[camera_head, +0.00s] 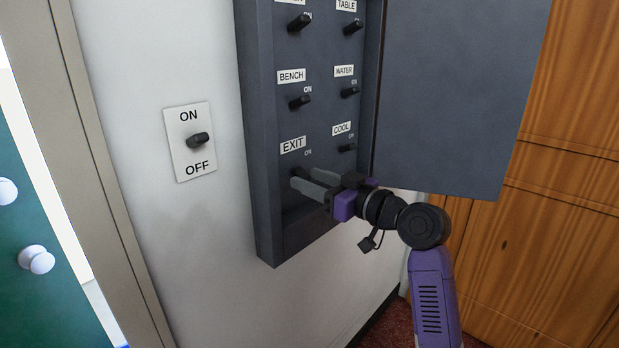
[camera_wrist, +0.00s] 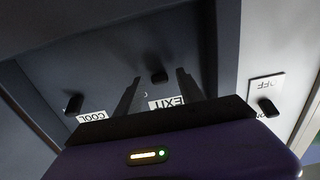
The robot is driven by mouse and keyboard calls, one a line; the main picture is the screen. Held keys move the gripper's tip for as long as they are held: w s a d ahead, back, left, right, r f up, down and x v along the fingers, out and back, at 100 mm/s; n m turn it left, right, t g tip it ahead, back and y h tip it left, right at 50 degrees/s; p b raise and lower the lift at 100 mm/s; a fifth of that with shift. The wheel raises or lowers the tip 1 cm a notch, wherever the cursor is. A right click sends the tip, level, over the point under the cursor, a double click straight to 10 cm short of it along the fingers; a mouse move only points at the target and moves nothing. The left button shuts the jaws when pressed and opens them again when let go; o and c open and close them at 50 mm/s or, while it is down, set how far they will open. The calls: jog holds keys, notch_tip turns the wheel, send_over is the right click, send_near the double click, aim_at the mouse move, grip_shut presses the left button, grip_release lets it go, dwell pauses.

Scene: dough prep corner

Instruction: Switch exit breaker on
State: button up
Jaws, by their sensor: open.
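The exit breaker (camera_head: 298,171) is a small dark lever under the EXIT label (camera_head: 293,145), at the lower left of the grey breaker panel (camera_head: 262,135). My gripper (camera_head: 302,180) is open at this lever and partly hides it in the head view. In the wrist view, the exit lever (camera_wrist: 159,76) shows between the two spread fingers (camera_wrist: 159,84), with a gap on each side. The upside-down EXIT label (camera_wrist: 168,103) lies just below it. I cannot tell whether the lever is up or down.
The COOL lever (camera_head: 346,148) is close to the right, with BENCH (camera_head: 300,102) and WATER (camera_head: 350,92) above. The open panel door (camera_head: 455,100) stands right of my gripper. A separate ON/OFF wall switch (camera_head: 197,140) is to the left.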

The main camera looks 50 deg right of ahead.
jog(key=shift+w, duration=0.45)
grip_shut()
